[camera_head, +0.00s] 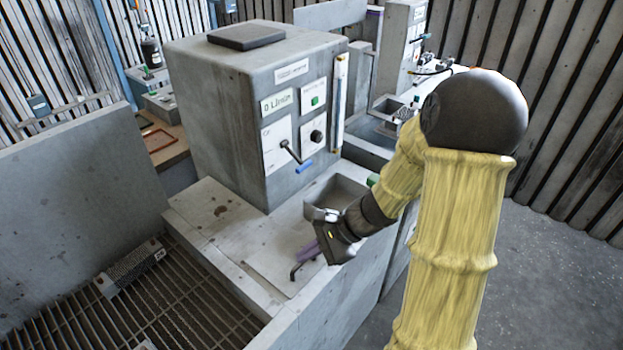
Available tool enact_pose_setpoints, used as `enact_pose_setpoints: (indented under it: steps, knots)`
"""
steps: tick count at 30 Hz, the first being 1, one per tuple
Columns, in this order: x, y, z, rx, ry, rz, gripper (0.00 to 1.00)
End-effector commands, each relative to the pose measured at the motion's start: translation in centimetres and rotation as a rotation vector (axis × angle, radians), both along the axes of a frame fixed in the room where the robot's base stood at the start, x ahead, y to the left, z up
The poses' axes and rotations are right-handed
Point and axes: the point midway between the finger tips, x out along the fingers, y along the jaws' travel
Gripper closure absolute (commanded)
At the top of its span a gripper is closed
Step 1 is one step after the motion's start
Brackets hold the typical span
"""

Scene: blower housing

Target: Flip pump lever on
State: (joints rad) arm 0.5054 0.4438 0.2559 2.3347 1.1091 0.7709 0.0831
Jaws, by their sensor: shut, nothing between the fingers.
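A grey control housing (248,120) stands on a concrete ledge. Its front panel carries a dark lever (290,150) slanting down to the right from a white plate. A blue bar (304,167) shows just below the lever's lower end; I cannot tell if they join. A second, bent dark lever with a purple grip (308,250) is on the ledge below the panel. My gripper (326,248) is shut, close beside the purple grip and partly overlapping it; I cannot tell if they touch. No label legibly names the pump lever.
A square recess (338,192) opens in the ledge behind my gripper. The panel also has a green button (315,101) and a black knob (316,136). A floor grating (120,300) and a grey wall (70,220) lie to the left.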

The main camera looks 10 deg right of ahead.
Motion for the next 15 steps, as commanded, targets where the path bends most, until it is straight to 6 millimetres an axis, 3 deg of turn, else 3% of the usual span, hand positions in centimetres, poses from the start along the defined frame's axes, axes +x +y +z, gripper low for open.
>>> enact_pose_setpoints:
  steps: [5, 9, 15]
  knots:
    - [5.9, -2.3, -0.1, 0.314, 0.047, -0.358, 1.00]
    - [10.6, -6.2, 0.6, 0.558, 0.043, -0.628, 1.00]
    - [14.0, -11.3, 1.3, 0.773, 0.012, -0.862, 1.00]
